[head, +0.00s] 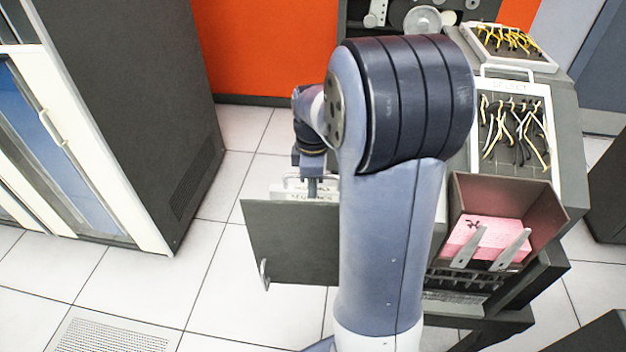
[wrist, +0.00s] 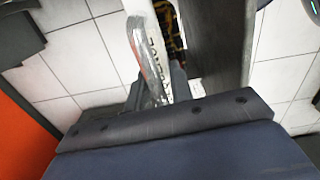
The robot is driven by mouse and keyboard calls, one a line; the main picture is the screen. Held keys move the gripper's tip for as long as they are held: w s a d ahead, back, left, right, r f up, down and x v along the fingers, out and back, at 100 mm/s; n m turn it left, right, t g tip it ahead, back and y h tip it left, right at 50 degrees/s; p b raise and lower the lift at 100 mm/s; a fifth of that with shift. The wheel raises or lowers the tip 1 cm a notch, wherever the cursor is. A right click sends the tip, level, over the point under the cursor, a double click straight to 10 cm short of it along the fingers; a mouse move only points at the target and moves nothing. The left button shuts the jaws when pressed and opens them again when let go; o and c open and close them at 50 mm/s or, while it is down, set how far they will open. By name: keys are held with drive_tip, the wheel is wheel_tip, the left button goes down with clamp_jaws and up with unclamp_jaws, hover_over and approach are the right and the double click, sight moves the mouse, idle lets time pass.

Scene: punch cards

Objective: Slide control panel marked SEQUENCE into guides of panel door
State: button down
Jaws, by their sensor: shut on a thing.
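The white control panel marked SEQUENCE (head: 290,187) is upright, with its handle at the top and its label just above the panel door's top edge. The dark grey panel door (head: 290,242) stands swung out from the machine and hides the panel's lower part. My gripper (head: 316,190) is shut on the panel at its handle. In the wrist view the panel (wrist: 143,52) shows nearly edge-on, with the door (wrist: 222,45) as a dark slab to its right. The two look roughly parallel. The guides are hidden, so I cannot tell whether the panel is in them.
A panel marked SELECT (head: 545,125) with yellow and dark wires lies on the machine top, with another wired panel (head: 540,62) behind it. A hopper holds pink cards (head: 470,240). A tall dark cabinet (head: 140,100) stands left. White floor tiles (head: 225,290) are clear between.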

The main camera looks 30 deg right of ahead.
drive_tip(key=shift+f, duration=0.5)
drive_tip(key=shift+f+b, duration=1)
drive_tip(key=shift+f, duration=0.15)
drive_tip(key=c, duration=1.6)
unclamp_jaws()
drive_tip(key=o, duration=0.4)
drive_tip(key=shift+o, duration=0.2)
drive_tip(key=shift+s+f, duration=0.1)
wheel_tip(320, 180, up, 11)
drive_tip(key=shift+p, duration=0.55)
drive_tip(key=shift+f, duration=0.1)
